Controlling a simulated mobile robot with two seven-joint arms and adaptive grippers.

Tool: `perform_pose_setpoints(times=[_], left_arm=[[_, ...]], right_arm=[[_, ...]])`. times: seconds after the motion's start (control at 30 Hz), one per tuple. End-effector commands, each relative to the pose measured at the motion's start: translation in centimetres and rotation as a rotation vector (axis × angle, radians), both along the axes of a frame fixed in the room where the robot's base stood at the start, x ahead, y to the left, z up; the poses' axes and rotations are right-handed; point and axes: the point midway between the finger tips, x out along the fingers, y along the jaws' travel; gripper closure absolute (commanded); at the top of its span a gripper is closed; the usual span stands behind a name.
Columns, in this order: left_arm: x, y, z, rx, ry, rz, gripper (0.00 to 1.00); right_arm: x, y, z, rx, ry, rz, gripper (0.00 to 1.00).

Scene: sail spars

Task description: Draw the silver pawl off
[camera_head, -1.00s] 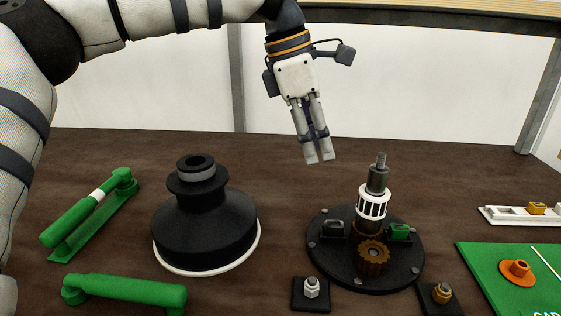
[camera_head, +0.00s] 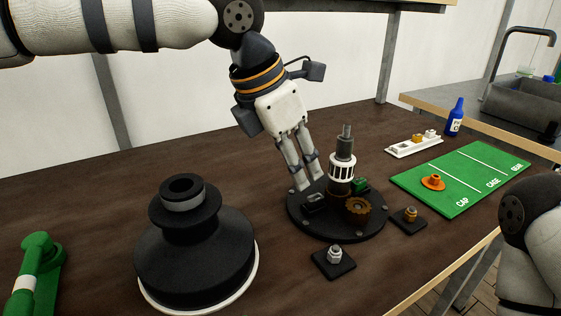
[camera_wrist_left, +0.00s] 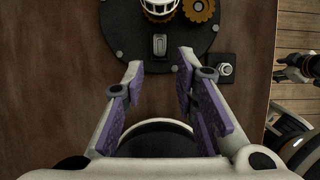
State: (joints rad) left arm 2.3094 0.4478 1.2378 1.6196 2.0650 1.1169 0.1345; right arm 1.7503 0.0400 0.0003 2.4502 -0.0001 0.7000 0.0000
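The silver pawl (camera_head: 315,199) is a small grey block on the left part of a round black base (camera_head: 335,227). In the left wrist view the silver pawl (camera_wrist_left: 160,44) stands near the rim of the base, ahead of the fingertips and roughly in line with the gap between them. My left gripper (camera_head: 310,181) points down at the left rear of the base, close to the pawl. Its purple-padded fingers (camera_wrist_left: 160,73) are apart with nothing between them. My right gripper's fingers do not show; only part of my right arm is at the lower right in the head view.
A shaft with a white cage (camera_head: 341,171), a brown gear (camera_head: 359,210) and a green pawl (camera_head: 360,185) stand on the base. A black drum (camera_head: 196,255) is to the left. Nut stands (camera_head: 334,261) sit in front. A green mat (camera_head: 460,178) lies right.

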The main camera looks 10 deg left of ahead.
Motion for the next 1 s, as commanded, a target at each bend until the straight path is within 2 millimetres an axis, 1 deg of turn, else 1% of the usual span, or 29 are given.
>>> perform_pose_setpoints(times=[0.33,0.43,0.57,0.6,0.67,0.7,0.8,0.83,0.87,0.9,1.0], left_arm=[[1.1,-1.4,-4.4,0.003,0.003,-0.003,0.73],[1.5,-1.9,-6.2,0.001,0.008,-0.001,0.73],[1.8,-2.4,-7.6,0.001,0.008,-0.001,0.73],[1.8,-2.4,-7.5,0.000,0.005,-0.002,0.78],[1.8,-2.4,-7.3,0.000,0.001,0.000,0.91],[1.8,-2.4,-7.2,0.000,0.001,-0.001,1.00],[1.8,-2.4,-7.1,0.000,0.000,-0.001,1.00],[1.8,-2.4,-7.0,0.001,-0.001,-0.001,0.70],[1.8,-2.4,-7.0,0.001,-0.001,-0.001,0.63],[1.8,-2.4,-7.0,0.001,-0.001,-0.001,0.54],[1.8,-2.4,-7.0,0.001,-0.001,-0.001,0.53]], right_arm=[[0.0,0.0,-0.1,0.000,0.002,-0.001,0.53],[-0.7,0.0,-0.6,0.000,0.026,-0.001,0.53],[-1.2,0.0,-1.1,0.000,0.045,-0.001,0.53],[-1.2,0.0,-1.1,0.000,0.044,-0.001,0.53],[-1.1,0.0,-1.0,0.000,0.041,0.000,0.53],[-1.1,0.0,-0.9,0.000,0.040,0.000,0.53],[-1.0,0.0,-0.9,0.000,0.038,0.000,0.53],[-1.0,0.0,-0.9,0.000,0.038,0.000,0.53],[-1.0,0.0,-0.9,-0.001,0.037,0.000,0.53],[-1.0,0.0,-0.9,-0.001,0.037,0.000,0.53],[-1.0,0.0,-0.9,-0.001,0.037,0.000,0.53]])
